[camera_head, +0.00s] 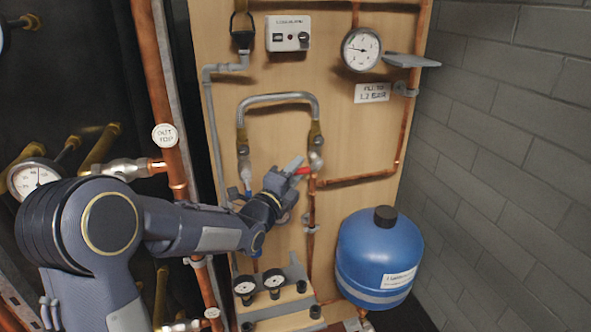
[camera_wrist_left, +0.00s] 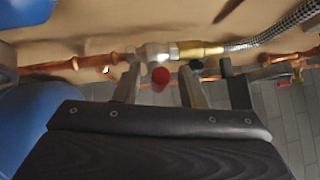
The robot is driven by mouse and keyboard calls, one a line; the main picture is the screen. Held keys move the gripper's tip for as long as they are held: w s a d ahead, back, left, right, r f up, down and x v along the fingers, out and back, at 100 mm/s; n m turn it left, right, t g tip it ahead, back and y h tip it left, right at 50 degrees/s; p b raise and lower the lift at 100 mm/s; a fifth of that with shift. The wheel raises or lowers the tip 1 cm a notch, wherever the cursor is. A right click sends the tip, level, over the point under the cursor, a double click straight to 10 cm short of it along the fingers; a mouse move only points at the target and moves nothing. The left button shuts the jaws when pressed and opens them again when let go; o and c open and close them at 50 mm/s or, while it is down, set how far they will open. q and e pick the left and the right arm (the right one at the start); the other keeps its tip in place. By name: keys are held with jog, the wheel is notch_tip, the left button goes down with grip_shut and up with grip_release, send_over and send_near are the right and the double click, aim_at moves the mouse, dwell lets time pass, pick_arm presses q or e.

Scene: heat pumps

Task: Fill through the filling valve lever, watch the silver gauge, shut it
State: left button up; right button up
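The filling valve (camera_head: 316,160) sits at the right end of the braided hose, and its red lever (camera_head: 303,171) points left. My left gripper (camera_head: 291,169) reaches up to the lever from the lower left. In the left wrist view the lever's red end (camera_wrist_left: 160,76) shows between the finger ends, with a gap on either side, so the gripper looks open around it. The valve body (camera_wrist_left: 153,53) is just beyond. The silver gauge (camera_head: 361,50) is at the upper right of the board; its needle points left, the figures too small to read. My right gripper is not in view.
The braided hose (camera_head: 278,97) arches over the arm. A blue vessel (camera_head: 379,258) stands at lower right. Two small gauges (camera_head: 258,284) sit below the arm. Copper pipe (camera_head: 155,90) runs at left.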

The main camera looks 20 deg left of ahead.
pick_arm(q)
jog(key=shift+w, duration=0.2)
jog(key=shift+c, duration=0.5)
grip_shut()
jog(key=shift+f, duration=0.1)
